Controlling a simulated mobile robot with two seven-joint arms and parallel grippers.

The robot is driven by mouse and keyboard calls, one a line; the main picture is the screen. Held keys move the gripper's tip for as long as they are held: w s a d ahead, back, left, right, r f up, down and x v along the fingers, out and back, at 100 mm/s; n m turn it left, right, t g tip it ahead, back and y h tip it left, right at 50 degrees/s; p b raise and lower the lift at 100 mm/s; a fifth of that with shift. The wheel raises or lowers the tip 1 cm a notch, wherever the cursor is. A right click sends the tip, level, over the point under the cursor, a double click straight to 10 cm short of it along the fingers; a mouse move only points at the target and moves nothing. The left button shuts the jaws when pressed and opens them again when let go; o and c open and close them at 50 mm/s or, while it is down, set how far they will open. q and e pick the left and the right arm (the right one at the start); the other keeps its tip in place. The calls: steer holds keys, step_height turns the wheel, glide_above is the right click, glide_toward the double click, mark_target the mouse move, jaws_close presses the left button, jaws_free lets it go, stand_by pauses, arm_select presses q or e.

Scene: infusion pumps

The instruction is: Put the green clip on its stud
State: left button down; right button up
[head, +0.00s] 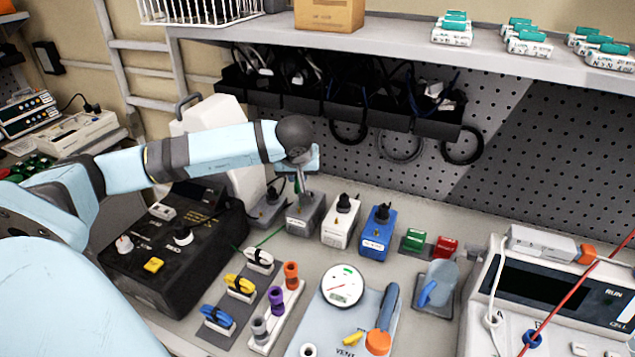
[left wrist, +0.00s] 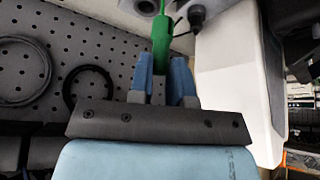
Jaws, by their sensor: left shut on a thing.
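My left gripper (head: 301,184) is at the back of the bench, pointing down over a small grey box (head: 304,217). It is shut on the green clip (left wrist: 162,38), which stands out between the two blue fingers in the left wrist view. In the head view the clip (head: 296,187) is mostly hidden by the gripper. The clip's far end is at the grey box's top; whether it touches a stud there I cannot tell. A thin green wire (head: 268,238) runs across the bench towards the box. My right gripper is not in view.
A white box (head: 341,224) and a blue box (head: 377,233) stand right of the grey one. A black device (head: 175,245) is at left. Coloured clips (head: 240,285) sit in front. Black bins (head: 340,100) and hanging cables are behind, under a shelf.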

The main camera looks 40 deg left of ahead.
mark_target(298, 190)
arm_select(q)
step_height(298, 190, down, 5)
steer(key=shift+r+b, duration=0.1)
steer(key=shift+b, duration=1)
steer(key=shift+a+r, duration=0.1)
steer(key=shift+a, duration=0.05)
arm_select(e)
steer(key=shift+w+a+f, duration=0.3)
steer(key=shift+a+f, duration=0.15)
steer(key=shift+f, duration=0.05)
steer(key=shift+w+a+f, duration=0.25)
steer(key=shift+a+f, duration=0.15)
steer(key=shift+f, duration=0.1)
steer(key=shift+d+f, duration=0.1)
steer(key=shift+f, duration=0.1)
arm_select(q)
steer(key=shift+b, duration=0.4)
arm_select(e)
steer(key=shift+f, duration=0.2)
arm_select(q)
steer(key=shift+f+b, duration=1.05)
steer(key=shift+f, duration=0.1)
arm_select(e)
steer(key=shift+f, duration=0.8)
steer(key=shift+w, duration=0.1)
arm_select(q)
steer(key=c, duration=0.5)
jaws_free()
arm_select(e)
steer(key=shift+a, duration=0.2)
